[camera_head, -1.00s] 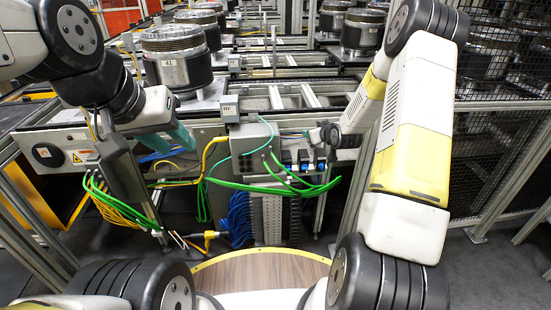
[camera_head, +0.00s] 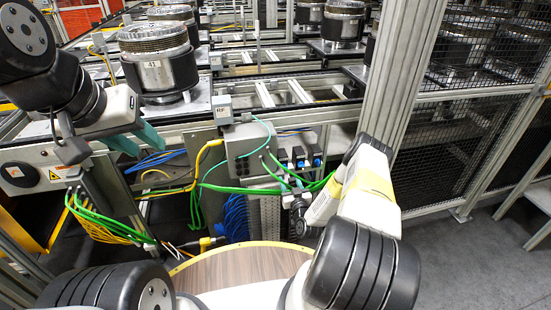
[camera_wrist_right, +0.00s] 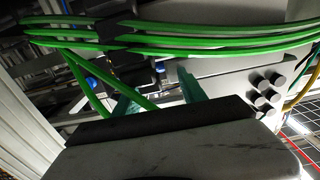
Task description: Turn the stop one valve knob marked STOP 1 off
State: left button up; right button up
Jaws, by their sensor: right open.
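A row of black valves with blue knobs (camera_head: 299,158) sits on the front of the machine, right of the grey junction box (camera_head: 248,145). I cannot read which one is marked STOP 1. My right gripper (camera_head: 292,182) is just below and in front of the valves, partly hidden by green cables. In the right wrist view, its teal fingers (camera_wrist_right: 155,90) are apart with nothing held between them. A blue knob (camera_wrist_right: 92,81) shows left of the fingers, beyond the green cables. My left gripper (camera_head: 136,143) hangs at the left, its teal fingers apart and empty, away from the valves.
Green cables (camera_wrist_right: 190,40) cross in front of the valves and close to my right gripper. A metal post (camera_head: 392,90) and a mesh fence (camera_head: 470,120) stand at the right. Blue cables (camera_head: 236,215) hang below the box. Clutch pallets (camera_head: 160,65) sit on the conveyor behind.

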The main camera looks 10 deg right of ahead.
aim_at(284, 168)
jog(key=w, duration=0.5)
jog(key=shift+w+a, duration=0.1)
jog(key=shift+w, duration=0.25)
grip_shut()
